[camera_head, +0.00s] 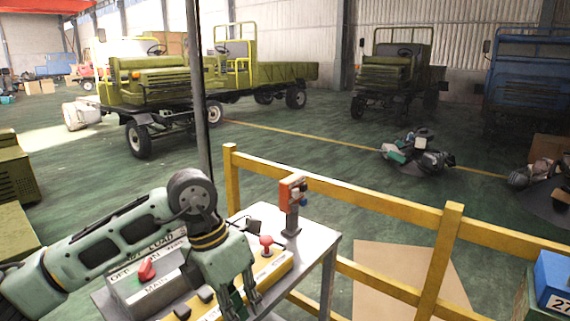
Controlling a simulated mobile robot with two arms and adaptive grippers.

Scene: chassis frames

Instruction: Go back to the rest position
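My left arm comes in from the left, and its green-grey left gripper (243,300) points down over the front of a control panel. Its fingers look apart, with nothing seen between them; the tips lie close to the panel's yellow strip (281,271), and I cannot tell if they touch it. The grey switch box (131,292) with a red knob (147,268) sits left of the gripper. A red joystick-like knob (266,241) stands just right of it. My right gripper is not in view.
The panel sits on a grey table (322,246) with an orange post (292,205) at its back. A yellow railing (395,205) runs behind and to the right. A blue box (553,280) is at the right edge. Trucks (160,85) stand farther off on the open green floor.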

